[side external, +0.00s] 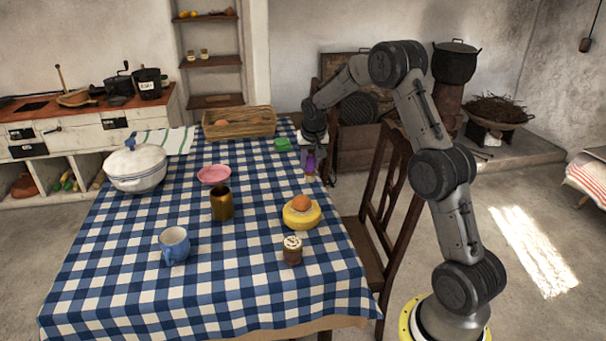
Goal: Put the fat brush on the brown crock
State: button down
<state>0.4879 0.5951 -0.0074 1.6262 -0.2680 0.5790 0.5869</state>
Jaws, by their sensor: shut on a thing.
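My gripper (313,164) is over the right edge of the table, near its far end. It is shut on a small purple thing with a pale tan lower end, which looks like the fat brush (310,163). The fingers partly hide it, and I cannot tell whether its lower end touches the cloth. Two brown vessels stand upright on the table: a plain golden-brown open one (222,204) near the middle and a small dark brown jar with a pale speckled top (292,251) nearer the front. I cannot tell for sure which is the brown crock.
A yellow round thing with an orange-brown lump on top (302,213), a pink bowl (214,174), a blue mug (174,245), a white lidded pot (136,168), a green block (282,145) and a wicker basket (239,124) stand on the checked table. A chair (384,215) is at right.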

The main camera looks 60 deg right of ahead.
jog(key=shift+s+a+r, duration=0.1)
jog(key=shift+s, duration=0.05)
jog(key=s+a+r+n+t+y, duration=0.1)
jog(key=s+a+r+n, duration=0.2)
jog(key=s+a, duration=0.75)
jog(key=s+a+r+n+t+y, duration=0.1)
jog(key=s+a+r+n, duration=0.3)
jog(key=s+a, duration=0.7)
send_over(292, 242)
jog(key=shift+f, duration=6.55)
jog(key=c, duration=0.6)
grip_release()
jog(key=shift+f+g, duration=0.15)
jog(key=shift+g, duration=0.15)
